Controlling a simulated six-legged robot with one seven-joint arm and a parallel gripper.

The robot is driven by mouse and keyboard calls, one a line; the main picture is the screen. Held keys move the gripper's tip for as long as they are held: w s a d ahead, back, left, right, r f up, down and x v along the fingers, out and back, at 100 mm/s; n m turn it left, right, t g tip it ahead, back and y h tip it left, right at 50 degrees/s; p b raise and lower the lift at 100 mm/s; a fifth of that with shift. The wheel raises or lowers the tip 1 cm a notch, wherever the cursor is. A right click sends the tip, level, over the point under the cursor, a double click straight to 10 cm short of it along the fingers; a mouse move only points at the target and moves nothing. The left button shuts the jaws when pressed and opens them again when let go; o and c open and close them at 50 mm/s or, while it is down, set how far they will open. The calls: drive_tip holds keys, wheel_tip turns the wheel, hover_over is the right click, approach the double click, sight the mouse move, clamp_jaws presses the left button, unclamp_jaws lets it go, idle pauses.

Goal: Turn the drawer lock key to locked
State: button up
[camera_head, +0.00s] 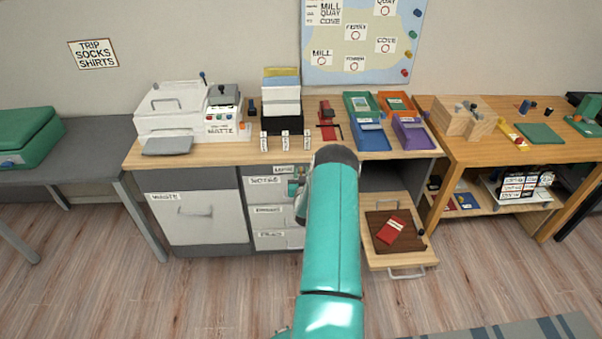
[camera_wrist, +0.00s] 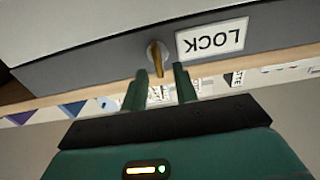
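The brass-coloured key (camera_wrist: 156,60) sits in a round silver lock on a grey panel in the wrist view. A white LOCK label (camera_wrist: 212,38), upside down in this view, is beside it. My gripper (camera_wrist: 160,72) is open. Its two green fingers point at the panel, with the key's outer end between or just in front of the fingertips; I cannot tell if either touches it. In the head view my arm reaches to the drawer unit (camera_head: 262,197), with the gripper (camera_head: 296,188) at its upper right. My arm hides part of the unit, and the key cannot be made out there.
An open wooden drawer (camera_head: 378,262) with a red item juts out right of my arm. The wooden desktop (camera_head: 215,152) above holds a printer (camera_head: 175,108), paper stacks and coloured trays (camera_head: 372,137). The floor (camera_head: 170,290) in front is clear on the left.

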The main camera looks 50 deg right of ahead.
drive_tip(key=shift+w+d, duration=0.2)
clamp_jaws()
